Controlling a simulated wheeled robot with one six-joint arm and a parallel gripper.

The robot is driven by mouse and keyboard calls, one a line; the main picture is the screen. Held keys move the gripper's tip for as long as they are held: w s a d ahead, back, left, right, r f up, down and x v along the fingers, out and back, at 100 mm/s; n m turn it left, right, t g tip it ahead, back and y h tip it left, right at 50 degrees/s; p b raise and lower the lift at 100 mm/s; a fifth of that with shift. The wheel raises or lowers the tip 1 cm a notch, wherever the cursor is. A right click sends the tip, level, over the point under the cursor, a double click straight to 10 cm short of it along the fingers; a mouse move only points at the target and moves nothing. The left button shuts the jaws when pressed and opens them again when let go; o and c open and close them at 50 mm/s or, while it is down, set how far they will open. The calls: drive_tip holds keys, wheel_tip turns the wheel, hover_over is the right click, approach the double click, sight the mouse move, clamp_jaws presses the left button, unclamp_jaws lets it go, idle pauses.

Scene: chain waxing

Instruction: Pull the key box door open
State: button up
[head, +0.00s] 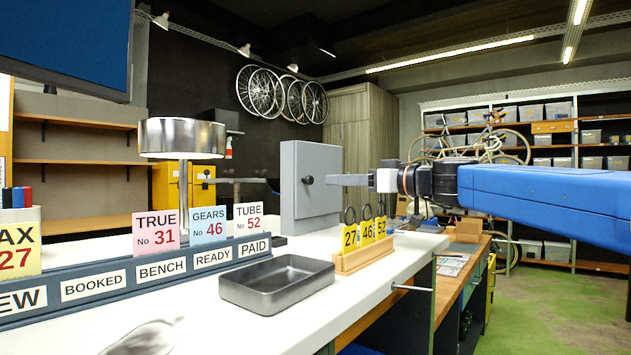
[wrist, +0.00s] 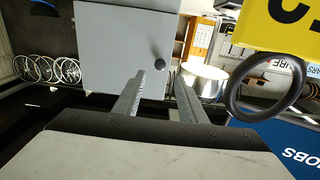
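The key box (head: 316,158) is a grey upright box standing on the white counter. Its door appears shut, with a small dark round knob (head: 307,180) on the face. My gripper (head: 329,180) reaches in from the right at knob height, its tips a short way from the knob. In the wrist view, the key box (wrist: 112,50) fills the upper middle and the knob (wrist: 159,63) shows just beyond the gap between the fingertips. My gripper (wrist: 160,82) is open, with nothing between the fingers.
A wooden stand (head: 364,258) with yellow numbered ring tags stands below my arm; one tag (wrist: 270,25) looms close in the wrist view. A dark tray (head: 277,286), a row of job cards and a chrome lamp (head: 182,138) are also on the counter (head: 330,310).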

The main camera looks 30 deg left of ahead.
sight(312, 179)
drive_tip(key=a, duration=0.3)
drive_tip(key=w+a, duration=0.1)
drive_tip(key=a, duration=0.4)
drive_tip(key=shift+w+a, duration=0.25)
drive_tip(key=shift+a, duration=0.05)
clamp_jaws()
